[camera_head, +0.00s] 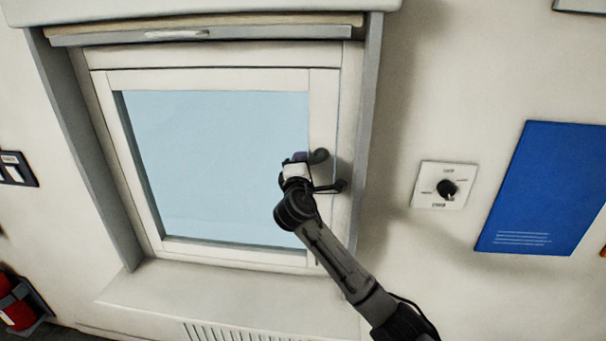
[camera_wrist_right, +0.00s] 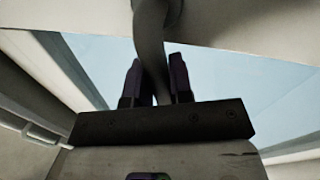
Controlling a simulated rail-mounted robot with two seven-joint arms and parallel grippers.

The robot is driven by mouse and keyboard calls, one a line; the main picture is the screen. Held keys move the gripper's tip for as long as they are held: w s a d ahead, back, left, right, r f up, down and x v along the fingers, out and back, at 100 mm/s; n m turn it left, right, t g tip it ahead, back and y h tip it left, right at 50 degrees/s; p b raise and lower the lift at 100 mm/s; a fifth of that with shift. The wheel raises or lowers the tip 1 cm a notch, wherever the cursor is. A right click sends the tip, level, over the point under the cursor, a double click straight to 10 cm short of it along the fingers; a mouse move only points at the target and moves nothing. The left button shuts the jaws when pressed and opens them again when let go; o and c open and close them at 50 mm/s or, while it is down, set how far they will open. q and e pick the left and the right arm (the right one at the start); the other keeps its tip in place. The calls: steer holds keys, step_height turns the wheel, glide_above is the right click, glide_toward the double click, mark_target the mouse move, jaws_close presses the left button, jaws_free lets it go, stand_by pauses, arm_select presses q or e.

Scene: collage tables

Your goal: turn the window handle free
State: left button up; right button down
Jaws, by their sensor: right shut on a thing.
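The window (camera_head: 215,165) has a white frame and pale blue glass. Its dark grey handle (camera_head: 319,156) is on the right side of the frame, partly hidden by my right gripper (camera_head: 298,158). In the right wrist view, the handle's curved bar (camera_wrist_right: 150,45) runs down between the two dark fingers of my right gripper (camera_wrist_right: 155,85), which is shut on it. In the head view the handle's grip part points left from the frame over the glass edge. The sash looks closed in its frame. My left gripper is not in view.
A white sill (camera_head: 215,298) with a vent grille is below the window, and a rolled blind (camera_head: 205,32) is above. To the right are a rotary switch plate (camera_head: 428,190) and a blue panel (camera_head: 540,185). A red extinguisher (camera_head: 17,312) is at lower left.

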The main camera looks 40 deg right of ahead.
steer(key=shift+r+m+g+b, duration=0.15)
steer(key=shift+r+m+b, duration=0.15)
steer(key=shift+m, duration=0.4)
steer(key=shift+r+m+g+b, duration=0.2)
steer(key=shift+m+b, duration=0.15)
steer(key=shift+m, duration=0.35)
steer(key=c, duration=1)
jaws_free()
steer(key=shift+s+a+f, duration=0.1)
steer(key=shift+s+a, duration=0.2)
steer(key=shift+a, duration=0.1)
steer(key=shift+f+b+v, duration=0.1)
steer(key=shift+b+v, duration=0.3)
steer(key=shift+v, duration=2.8)
steer(key=shift+f+b+v, duration=0.15)
steer(key=shift+b+v, duration=0.25)
steer(key=shift+v, duration=2.8)
